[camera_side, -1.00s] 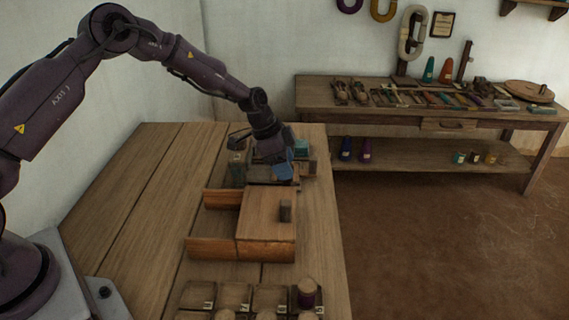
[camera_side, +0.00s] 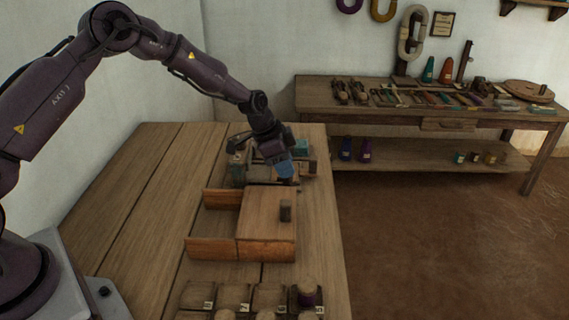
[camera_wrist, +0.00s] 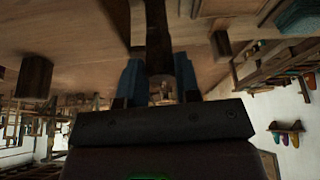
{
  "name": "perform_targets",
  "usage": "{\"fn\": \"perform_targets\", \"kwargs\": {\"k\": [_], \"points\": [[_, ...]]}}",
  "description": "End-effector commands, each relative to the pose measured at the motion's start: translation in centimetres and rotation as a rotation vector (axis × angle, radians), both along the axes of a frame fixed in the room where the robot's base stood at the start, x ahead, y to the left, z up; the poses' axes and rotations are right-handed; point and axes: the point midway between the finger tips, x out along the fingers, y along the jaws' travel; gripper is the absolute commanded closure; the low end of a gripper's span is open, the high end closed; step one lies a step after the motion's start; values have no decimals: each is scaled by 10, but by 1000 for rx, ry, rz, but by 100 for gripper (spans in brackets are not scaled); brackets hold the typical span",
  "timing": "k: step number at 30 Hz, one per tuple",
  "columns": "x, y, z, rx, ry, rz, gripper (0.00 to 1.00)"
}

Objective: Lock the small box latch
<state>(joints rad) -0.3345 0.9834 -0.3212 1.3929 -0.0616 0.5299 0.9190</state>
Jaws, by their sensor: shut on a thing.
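My gripper (camera_side: 286,174) points down just behind the wooden box (camera_side: 268,226) with the flat lid, over a smaller box-like fixture (camera_side: 258,183). In the wrist view its two blue fingers stand either side of a dark upright piece (camera_wrist: 158,38), and it is shut on that piece. The piece looks like the latch part, but its shape is mostly hidden by the fingers. In the side view the gripper covers the latch, so I cannot tell whether it is locked. A dark block (camera_side: 286,210) stands on the lid's right side.
Open wooden compartments (camera_side: 211,247) adjoin the box on the left. Numbered trays and round pieces (camera_side: 235,296) lie at the front. A teal item (camera_side: 301,146) sits behind the gripper. The left of the table (camera_side: 140,220) is clear.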

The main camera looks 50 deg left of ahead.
Motion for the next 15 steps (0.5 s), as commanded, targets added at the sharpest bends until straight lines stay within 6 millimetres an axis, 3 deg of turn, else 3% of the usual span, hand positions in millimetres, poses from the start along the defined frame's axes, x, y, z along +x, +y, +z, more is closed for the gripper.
{"fn": "perform_targets", "kwargs": {"k": [15], "points": [[-2, -5, 1, 3, -1, 446, 93]]}}
